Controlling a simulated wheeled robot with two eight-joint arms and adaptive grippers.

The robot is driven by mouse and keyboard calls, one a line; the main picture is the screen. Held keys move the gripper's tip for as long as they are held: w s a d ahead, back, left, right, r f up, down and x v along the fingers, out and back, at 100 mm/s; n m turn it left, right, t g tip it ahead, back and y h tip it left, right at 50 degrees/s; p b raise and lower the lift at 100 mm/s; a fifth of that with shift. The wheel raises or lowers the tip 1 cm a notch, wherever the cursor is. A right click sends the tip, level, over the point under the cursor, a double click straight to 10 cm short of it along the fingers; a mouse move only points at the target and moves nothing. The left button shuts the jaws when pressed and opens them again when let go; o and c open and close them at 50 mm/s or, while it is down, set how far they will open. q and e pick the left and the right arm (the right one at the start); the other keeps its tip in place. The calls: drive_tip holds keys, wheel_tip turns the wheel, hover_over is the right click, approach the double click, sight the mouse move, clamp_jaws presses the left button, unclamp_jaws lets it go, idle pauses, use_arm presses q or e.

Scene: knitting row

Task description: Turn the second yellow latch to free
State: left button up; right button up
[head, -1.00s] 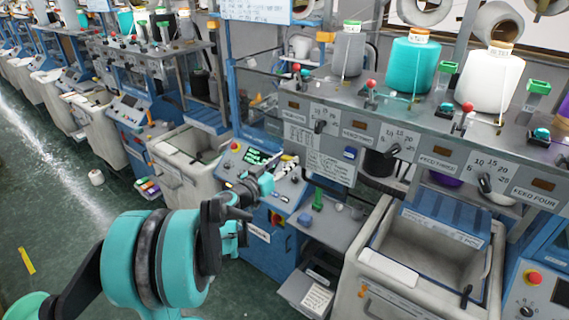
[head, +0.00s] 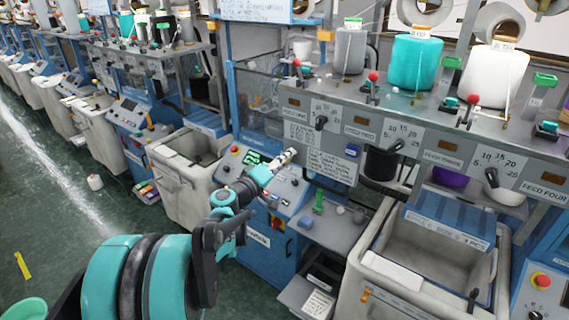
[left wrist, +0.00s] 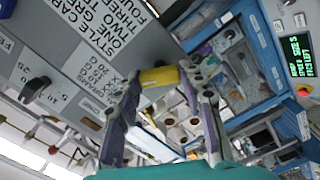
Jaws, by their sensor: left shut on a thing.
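My left gripper (head: 283,159) is in front of the grey machine panel, above the blue console. In the left wrist view, my left gripper (left wrist: 165,85) has its fingers on either side of a yellow piece (left wrist: 159,77) and is shut on it. The piece looks like a yellow latch; it lies by the lower edge of the grey labelled panel (left wrist: 75,50). In the head view the fingers mostly cover this piece, so its turn angle cannot be told. I cannot tell a second latch apart.
A blue console (head: 275,185) with a green screen stands just below the gripper. Feeder dials (head: 397,145) and yarn cones (head: 415,62) line the panel at right. A pale bin (head: 385,268) stands at lower right. The green floor (head: 60,225) at left is mostly clear.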

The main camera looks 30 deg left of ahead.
use_arm(q)
drive_tip(key=n+b, duration=0.1)
drive_tip(key=n, duration=0.4)
drive_tip(key=shift+n, duration=0.3)
idle(0.4)
drive_tip(key=o, duration=1.2)
drive_tip(key=shift+c, duration=0.2)
drive_tip(key=s+a, duration=0.1)
drive_tip(key=s, duration=1.1)
drive_tip(key=shift+f, duration=0.15)
